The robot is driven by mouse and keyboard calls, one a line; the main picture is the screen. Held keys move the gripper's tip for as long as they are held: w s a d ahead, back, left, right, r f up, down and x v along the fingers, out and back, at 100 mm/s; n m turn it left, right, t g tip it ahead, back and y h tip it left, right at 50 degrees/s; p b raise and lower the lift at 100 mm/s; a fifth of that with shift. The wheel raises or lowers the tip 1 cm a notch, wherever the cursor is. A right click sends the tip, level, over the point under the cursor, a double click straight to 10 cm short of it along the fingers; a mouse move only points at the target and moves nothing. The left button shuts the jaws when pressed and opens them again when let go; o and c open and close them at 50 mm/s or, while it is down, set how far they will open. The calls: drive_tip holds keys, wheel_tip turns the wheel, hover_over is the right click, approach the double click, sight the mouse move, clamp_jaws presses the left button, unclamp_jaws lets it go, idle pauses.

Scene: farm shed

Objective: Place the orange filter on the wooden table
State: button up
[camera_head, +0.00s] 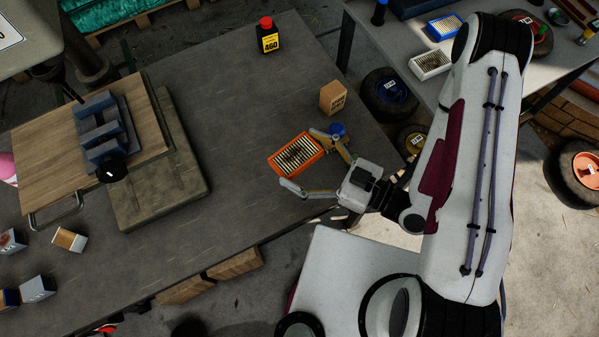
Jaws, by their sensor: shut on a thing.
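The orange filter (284,163), a flat orange frame with pale pleats, is in the head view, right of the centre of the dark grey table.
A small cardboard box (333,97) and a blue cap (338,129) are close beside my gripper. A black bottle (267,38) stands at the back. The middle is clear.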

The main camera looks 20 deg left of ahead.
hover_over(314, 184)
drive_tip(key=s+x, duration=0.1)
drive_tip(key=x, duration=0.2)
drive_tip(key=shift+w+a+f, duration=0.1)
drive_tip(key=shift+w+f, duration=0.15)
drive_tip(key=shift+f, duration=1.1)
drive_tip(key=shift+w+a+f, duration=0.1)
drive_tip(key=shift+w+f, duration=0.1)
drive_tip(key=shift+f, duration=1.15)
drive_tip(key=shift+f, duration=1.9)
drive_tip(key=shift+f, duration=0.1)
drive_tip(key=o, duration=1.1)
drive_tip(key=shift+f, duration=0.1)
drive_tip(key=shift+d, duration=0.15)
drive_tip(key=shift+v, duration=1.5)
drive_tip(key=shift+r, duration=3.5)
